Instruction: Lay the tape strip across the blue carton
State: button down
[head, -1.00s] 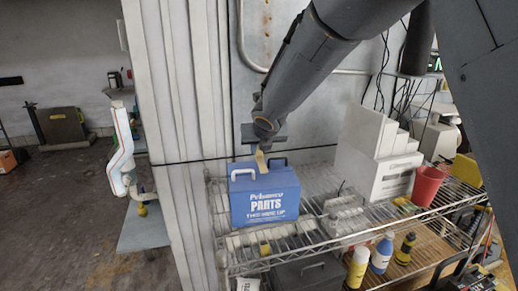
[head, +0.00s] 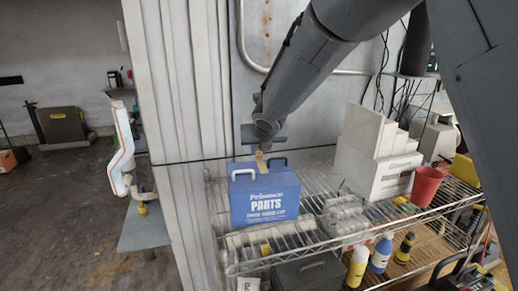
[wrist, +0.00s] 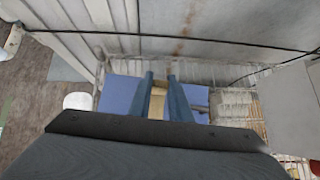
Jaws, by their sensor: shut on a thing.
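The blue carton (head: 264,203) stands upright on the wire shelf, with white lettering on its front and handles on top. My gripper (head: 261,149) is just above the carton's top, pointing down. It is shut on the tan tape strip (head: 261,160), which hangs down to the carton's top; I cannot tell whether it touches. In the wrist view the strip (wrist: 157,103) shows between the two fingers, with the blue carton (wrist: 122,95) below on both sides.
The wire shelf (head: 318,240) also holds white stepped boxes (head: 378,160) and a red cup (head: 427,186) to the right. A dark cable (head: 190,161) runs across behind the gripper. Bottles (head: 380,255) stand on the lower shelf.

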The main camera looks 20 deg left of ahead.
aim_at(259, 157)
jog(key=shift+f+b, duration=1.6)
jog(key=shift+b, duration=0.15)
jog(key=c, duration=1.6)
grip_release()
jog(key=shift+o, duration=0.2)
jog(key=p+v, duration=0.1)
jog(key=v, duration=0.7)
jog(key=shift+a, duration=0.1)
